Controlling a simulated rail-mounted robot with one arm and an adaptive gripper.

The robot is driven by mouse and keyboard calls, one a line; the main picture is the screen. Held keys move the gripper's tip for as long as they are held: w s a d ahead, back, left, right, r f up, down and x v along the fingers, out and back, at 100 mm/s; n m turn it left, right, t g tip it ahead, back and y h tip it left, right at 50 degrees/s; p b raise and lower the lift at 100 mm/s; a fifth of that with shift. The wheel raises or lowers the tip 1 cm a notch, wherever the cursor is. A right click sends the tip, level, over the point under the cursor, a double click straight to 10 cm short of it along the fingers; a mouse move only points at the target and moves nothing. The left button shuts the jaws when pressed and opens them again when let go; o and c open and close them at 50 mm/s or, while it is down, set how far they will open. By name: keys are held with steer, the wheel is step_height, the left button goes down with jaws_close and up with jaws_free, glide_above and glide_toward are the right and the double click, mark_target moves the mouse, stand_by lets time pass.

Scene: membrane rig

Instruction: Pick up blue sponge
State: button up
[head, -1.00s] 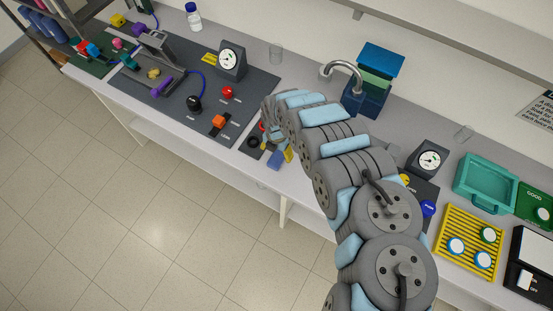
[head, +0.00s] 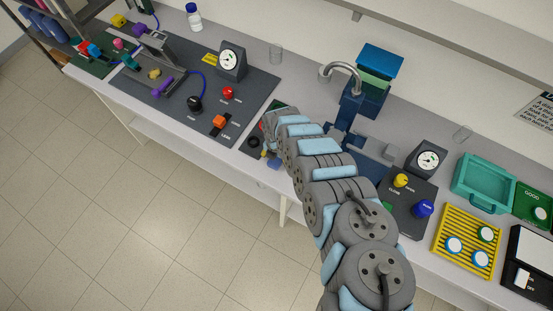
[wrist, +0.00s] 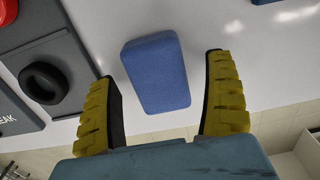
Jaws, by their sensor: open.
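The blue sponge (wrist: 156,72) lies flat on the light counter near its front edge, tilted slightly in the wrist view. In the head view a small part of it (head: 274,163) shows beside my gripper, which the arm mostly hides. My gripper (wrist: 160,66) is open and empty. Its two yellow ribbed fingers stand on either side of the sponge in the wrist view, with gaps on both sides. The sponge's near end appears between the fingers. I cannot tell how far the fingertips are above the counter.
A dark panel with a black ring-shaped part (wrist: 43,82) lies left of the sponge. A yellow rack (head: 468,243) and a teal tray (head: 485,184) are at the right. The counter's front edge is close.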

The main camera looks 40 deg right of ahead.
steer(key=shift+c, duration=0.2)
steer(key=c, duration=0.8)
steer(key=shift+o, duration=0.2)
steer(key=shift+r, duration=0.1)
steer(key=shift+d+r+b, duration=0.1)
steer(key=shift+r+b, duration=0.45)
steer(key=shift+r, duration=0.85)
steer(key=shift+a+r, duration=0.85)
steer(key=shift+r, duration=0.25)
steer(key=a+r+p, duration=0.4)
steer(key=a+r, duration=0.4)
steer(key=a, duration=0.4)
steer(key=shift+s+a+p, duration=0.2)
steer(key=shift+a+p, duration=0.05)
steer(key=shift+p, duration=0.1)
